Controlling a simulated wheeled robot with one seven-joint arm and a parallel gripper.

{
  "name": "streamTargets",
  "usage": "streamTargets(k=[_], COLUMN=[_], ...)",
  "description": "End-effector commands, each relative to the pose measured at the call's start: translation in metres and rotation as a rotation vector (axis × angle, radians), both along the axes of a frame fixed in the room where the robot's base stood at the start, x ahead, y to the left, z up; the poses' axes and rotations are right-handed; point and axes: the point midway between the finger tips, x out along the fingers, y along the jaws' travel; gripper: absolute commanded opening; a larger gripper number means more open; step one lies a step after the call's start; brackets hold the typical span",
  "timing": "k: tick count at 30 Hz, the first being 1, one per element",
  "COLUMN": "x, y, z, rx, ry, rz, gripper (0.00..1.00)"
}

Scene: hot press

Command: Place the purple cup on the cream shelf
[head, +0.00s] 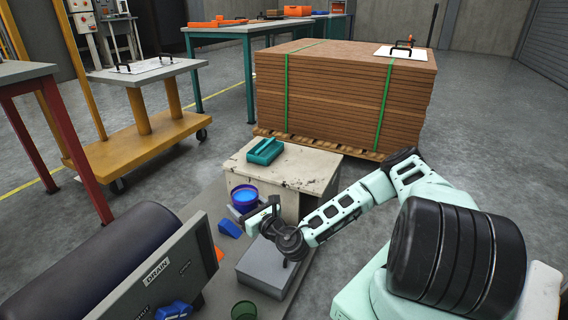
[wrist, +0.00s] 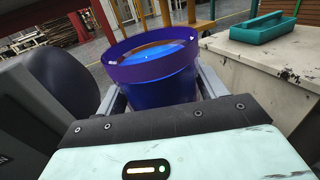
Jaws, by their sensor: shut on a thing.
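The purple cup (head: 244,197) has a purple rim band, a darker blue-violet body and a bright blue inside. It is upright in the wrist view (wrist: 160,72), between the two fingers of my gripper (wrist: 162,88). My gripper (head: 256,212) is shut on it. The cream shelf (head: 312,172) is a worn, chipped block just behind and right of the cup. In the wrist view the shelf (wrist: 262,78) is at the right, its top near the cup's rim height. The cup is beside the shelf, not over it. The cup's underside is hidden.
A teal tray (head: 265,151) lies on the shelf's left part; the right part of the top is bare. A grey block (head: 262,272), blue pieces (head: 229,228) and a green cup (head: 243,311) are nearby. A dark roller machine (head: 110,262) stands left.

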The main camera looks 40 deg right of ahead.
Motion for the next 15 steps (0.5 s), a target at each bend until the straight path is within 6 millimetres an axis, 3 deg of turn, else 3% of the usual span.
streamTargets(k=[8, 15], x=[0.049, 0.092], y=[-0.087, -0.202], z=[-0.017, -0.006], rx=[-0.014, -0.016], ry=[-0.005, -0.005], rz=[0.002, -0.018], gripper=[0.31, 0.31])
